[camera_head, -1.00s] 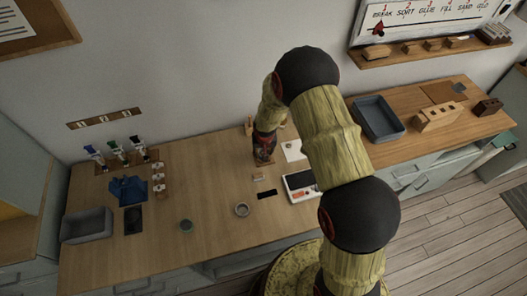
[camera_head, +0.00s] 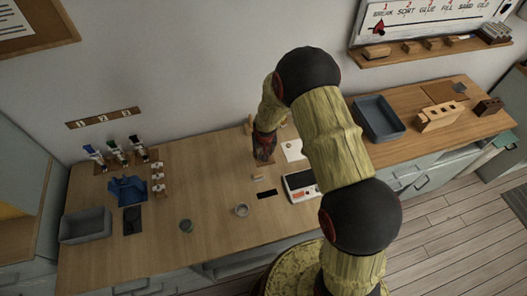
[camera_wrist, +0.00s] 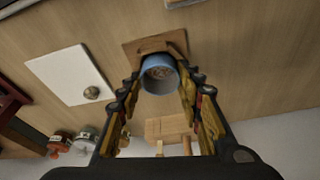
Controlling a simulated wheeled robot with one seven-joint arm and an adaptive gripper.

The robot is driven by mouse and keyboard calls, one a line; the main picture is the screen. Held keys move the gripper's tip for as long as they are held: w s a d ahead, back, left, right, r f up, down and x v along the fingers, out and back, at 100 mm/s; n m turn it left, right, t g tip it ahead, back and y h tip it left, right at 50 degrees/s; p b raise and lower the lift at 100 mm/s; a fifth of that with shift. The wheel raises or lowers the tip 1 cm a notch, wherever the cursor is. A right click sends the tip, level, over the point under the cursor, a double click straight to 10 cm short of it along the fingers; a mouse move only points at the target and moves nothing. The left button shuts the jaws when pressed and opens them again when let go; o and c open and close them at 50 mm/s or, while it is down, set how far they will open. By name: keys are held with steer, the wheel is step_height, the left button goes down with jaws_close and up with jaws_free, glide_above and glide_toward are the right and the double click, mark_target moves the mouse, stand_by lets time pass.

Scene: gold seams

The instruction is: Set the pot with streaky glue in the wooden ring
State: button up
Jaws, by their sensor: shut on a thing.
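My gripper (camera_wrist: 160,82) is shut on a small blue pot (camera_wrist: 157,62), with a finger on each side of it. The pot's open mouth faces the wrist camera, and a brownish, uneven fill shows inside. Beyond the pot in the wrist view is a square brown wooden piece (camera_wrist: 134,51), possibly the wooden ring's base. The pot covers its middle, so I cannot tell whether the two touch. In the head view my gripper (camera_head: 264,158) is low over the back middle of the bench, and the held pot cannot be made out.
A white sheet (camera_head: 293,150) and a scale (camera_head: 301,186) lie right of my gripper. A blue-grey tray (camera_head: 380,119) stands right.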

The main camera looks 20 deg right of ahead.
steer(key=shift+f+b, duration=0.25)
steer(key=shift+b, duration=0.1)
stand_by(0.3)
steer(key=o, duration=0.9)
steer(key=shift+c, duration=0.2)
steer(key=shift+r, duration=0.1)
steer(key=shift+p+v, duration=1.25)
steer(key=shift+v, duration=1.25)
steer(key=v, duration=1.1)
steer(key=shift+r, duration=0.4)
